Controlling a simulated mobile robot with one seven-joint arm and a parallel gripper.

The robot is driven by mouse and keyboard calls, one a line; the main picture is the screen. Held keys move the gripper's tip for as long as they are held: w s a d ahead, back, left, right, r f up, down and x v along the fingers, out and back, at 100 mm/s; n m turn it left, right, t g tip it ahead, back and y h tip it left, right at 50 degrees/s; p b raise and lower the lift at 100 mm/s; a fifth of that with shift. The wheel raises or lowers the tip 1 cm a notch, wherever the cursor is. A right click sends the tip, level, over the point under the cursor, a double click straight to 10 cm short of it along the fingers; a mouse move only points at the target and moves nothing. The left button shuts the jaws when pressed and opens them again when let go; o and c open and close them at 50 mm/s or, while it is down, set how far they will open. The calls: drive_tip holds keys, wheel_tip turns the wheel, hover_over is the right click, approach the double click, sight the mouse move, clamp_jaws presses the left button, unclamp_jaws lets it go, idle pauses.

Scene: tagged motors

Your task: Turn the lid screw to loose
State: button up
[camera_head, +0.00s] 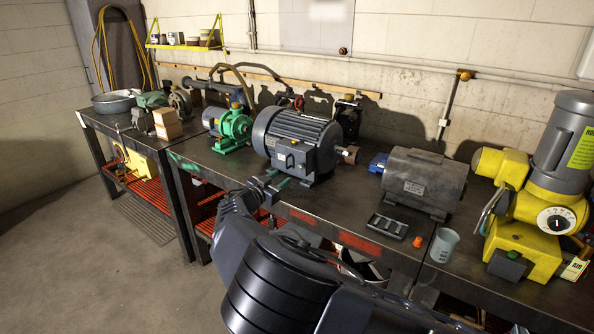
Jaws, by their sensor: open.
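A large dark grey finned motor (310,133) stands on the bench in the middle of the head view. A box with a lid (290,158) sits on its front side and carries small yellow marks. The lid screw is too small to tell apart from these marks. My gripper (271,183) is open, just below and to the left of the box, near the bench's front edge. I see nothing between its fingers. I cannot tell whether a finger touches the motor or the bench.
A green pump (234,129) stands left of the motor. A grey cylindrical motor (425,180), a dark tray (388,226), an orange cap (418,242), a grey cup (444,245) and a yellow machine (535,205) stand to the right.

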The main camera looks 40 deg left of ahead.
sight(300, 167)
drive_tip(key=w, duration=0.7)
drive_tip(key=w+f, duration=0.1)
drive_tip(key=w, duration=0.3)
drive_tip(key=shift+s, duration=0.1)
